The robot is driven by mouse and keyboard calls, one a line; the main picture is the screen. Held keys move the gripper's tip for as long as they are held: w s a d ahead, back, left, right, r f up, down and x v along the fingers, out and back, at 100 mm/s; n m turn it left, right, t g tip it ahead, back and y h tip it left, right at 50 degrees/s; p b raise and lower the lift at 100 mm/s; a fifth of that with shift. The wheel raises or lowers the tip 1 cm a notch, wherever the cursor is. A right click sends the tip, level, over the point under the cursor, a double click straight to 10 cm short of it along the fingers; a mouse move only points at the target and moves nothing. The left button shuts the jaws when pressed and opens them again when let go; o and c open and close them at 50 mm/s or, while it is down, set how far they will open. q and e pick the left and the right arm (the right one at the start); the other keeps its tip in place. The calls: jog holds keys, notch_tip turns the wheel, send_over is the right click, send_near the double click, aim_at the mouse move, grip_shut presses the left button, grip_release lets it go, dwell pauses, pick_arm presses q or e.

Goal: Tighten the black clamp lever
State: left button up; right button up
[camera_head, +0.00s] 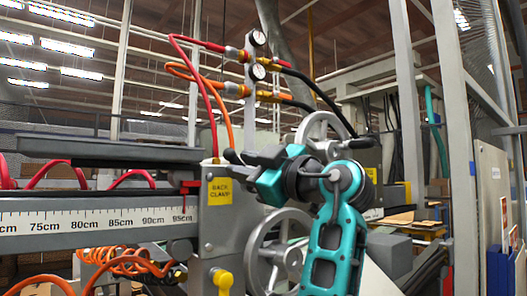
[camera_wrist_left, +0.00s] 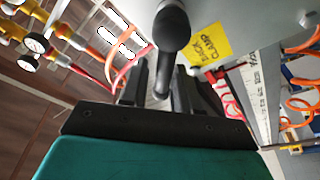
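The black clamp lever (camera_head: 231,156) has a rounded knob end and sits at the top of the grey block with the yellow "BACK CLAMP" label (camera_head: 220,191). My left gripper (camera_head: 246,158) is right beside the lever in the head view, pointing left. In the left wrist view the lever (camera_wrist_left: 173,30) is large and dark, lying in line with the gap between the two black fingers (camera_wrist_left: 159,88). The fingers stand apart. I cannot tell whether either touches the lever. My right gripper is not in view.
A ruled scale beam (camera_head: 95,220) runs left from the block. Two grey handwheels (camera_head: 262,262) stand behind my arm. Red and orange hoses (camera_head: 222,110) rise to gauges (camera_head: 257,72) above. A yellow knob (camera_head: 222,278) is low on the block.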

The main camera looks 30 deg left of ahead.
pick_arm(q)
jog(key=d+f+m+t, duration=0.1)
jog(key=d+m+t, duration=0.2)
jog(key=d+m, duration=0.6)
jog(key=shift+s+d+m+t+b, duration=0.15)
jog(key=shift+d+m+t+b, duration=0.15)
jog(key=shift+m, duration=0.8)
jog(key=shift+a, duration=0.1)
dwell(0.4)
